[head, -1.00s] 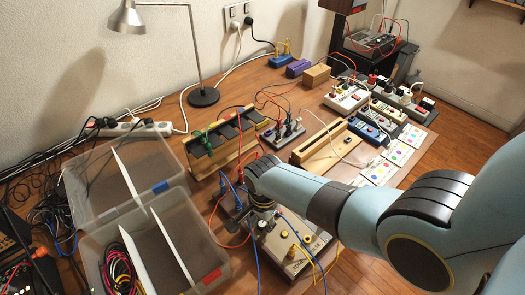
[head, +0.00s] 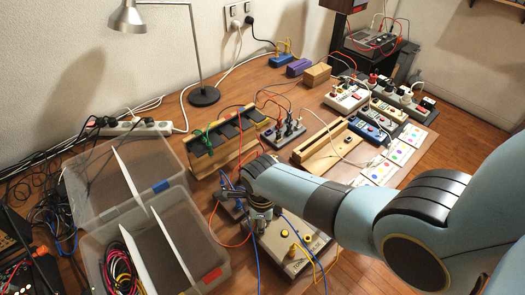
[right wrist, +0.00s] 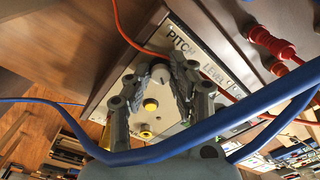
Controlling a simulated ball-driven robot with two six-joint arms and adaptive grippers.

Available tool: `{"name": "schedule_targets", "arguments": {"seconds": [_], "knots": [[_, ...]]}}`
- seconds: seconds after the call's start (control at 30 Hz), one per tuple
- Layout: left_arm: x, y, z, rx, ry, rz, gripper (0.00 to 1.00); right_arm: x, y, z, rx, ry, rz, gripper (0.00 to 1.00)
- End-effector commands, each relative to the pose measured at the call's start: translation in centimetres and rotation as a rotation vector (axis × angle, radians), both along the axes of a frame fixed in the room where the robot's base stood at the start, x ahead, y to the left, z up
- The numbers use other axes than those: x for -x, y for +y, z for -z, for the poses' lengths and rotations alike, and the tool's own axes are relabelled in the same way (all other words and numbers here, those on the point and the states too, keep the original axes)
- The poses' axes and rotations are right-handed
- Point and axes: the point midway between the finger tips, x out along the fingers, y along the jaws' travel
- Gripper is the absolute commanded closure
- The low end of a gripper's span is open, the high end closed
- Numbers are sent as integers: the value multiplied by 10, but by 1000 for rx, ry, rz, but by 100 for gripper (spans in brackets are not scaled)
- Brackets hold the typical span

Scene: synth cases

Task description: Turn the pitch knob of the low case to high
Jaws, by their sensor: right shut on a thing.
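The low case (head: 300,262) has a light panel and stands at the front of the table in the head view. It carries a yellow button (head: 284,233). In the right wrist view its panel bears the words PITCH and LEVEL. My right gripper (right wrist: 165,78) is shut on this knob, one finger at each side. It shows in the head view (head: 259,212) over the case's back left part. Which way the knob points is unclear. My left gripper is not in view.
A blue cable (right wrist: 220,122) crosses close before my right gripper, and a red cable (right wrist: 128,35) runs beside the knob. A clear divided box (head: 215,258) stands left of the case. A wooden rack (head: 325,150) and other cabled cases lie behind.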

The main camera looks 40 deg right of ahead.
Motion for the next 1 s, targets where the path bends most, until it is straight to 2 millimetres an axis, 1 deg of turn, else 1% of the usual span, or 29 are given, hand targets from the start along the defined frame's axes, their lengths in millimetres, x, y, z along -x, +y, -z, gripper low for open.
{"name": "schedule_targets", "arguments": {"seconds": [0.2, 0.4, 0.93, 0.97, 1.0], "knots": [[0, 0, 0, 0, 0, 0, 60, 1, 1, 1, -2, 2, 117, 100], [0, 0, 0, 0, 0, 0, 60, 1, 1, 1, -2, 2, 176, 100], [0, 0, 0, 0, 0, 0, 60, 1, 1, 1, -1, 2, 197, 100], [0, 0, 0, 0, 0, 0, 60, 1, 1, 1, -1, 2, 197, 76], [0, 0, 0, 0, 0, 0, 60, 1, 0, 1, -1, 2, 197, 71]]}}
